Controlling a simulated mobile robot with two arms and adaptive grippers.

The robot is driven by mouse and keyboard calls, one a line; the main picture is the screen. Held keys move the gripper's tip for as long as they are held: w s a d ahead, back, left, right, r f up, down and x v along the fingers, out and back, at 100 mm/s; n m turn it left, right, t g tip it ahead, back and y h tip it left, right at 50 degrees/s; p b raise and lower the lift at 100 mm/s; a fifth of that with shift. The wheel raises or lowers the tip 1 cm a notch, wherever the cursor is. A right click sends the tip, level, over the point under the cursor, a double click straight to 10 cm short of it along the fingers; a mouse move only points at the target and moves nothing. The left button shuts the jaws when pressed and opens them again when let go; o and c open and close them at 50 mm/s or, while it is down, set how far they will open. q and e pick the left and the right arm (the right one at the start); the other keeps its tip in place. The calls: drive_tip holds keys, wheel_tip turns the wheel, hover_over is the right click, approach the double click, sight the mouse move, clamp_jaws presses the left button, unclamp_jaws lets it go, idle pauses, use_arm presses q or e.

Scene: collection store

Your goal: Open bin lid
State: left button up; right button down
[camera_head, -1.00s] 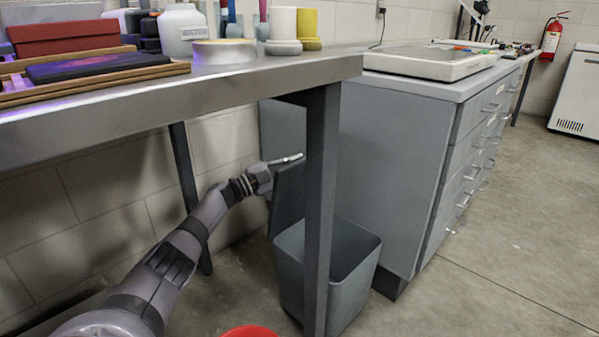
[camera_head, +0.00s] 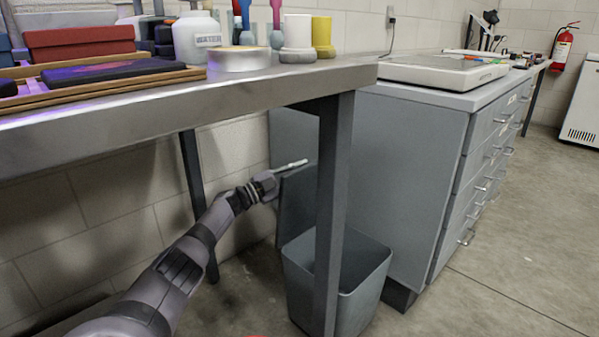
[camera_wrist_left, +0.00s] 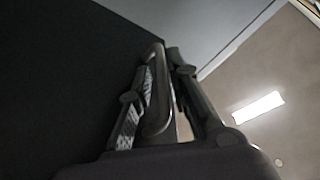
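The grey bin (camera_head: 357,290) stands on the floor beneath the table's end, partly hidden by a table leg. Its dark grey lid (camera_head: 297,207) is raised, standing steeply at the bin's back left, and the bin's mouth is open. My left gripper (camera_head: 281,171) is at the top of the lid. A pale metal handle (camera_head: 293,165) sticks out to the right of it. In the left wrist view, the handle (camera_wrist_left: 158,100) lies between the fingers of my left gripper (camera_wrist_left: 165,75), which look closed on it. The right gripper is not in view.
A grey drawer cabinet (camera_head: 405,165) stands right of the bin. The floor at right is clear.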

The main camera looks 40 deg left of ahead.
use_arm(q)
drive_tip(key=v, duration=1.2)
idle(0.6)
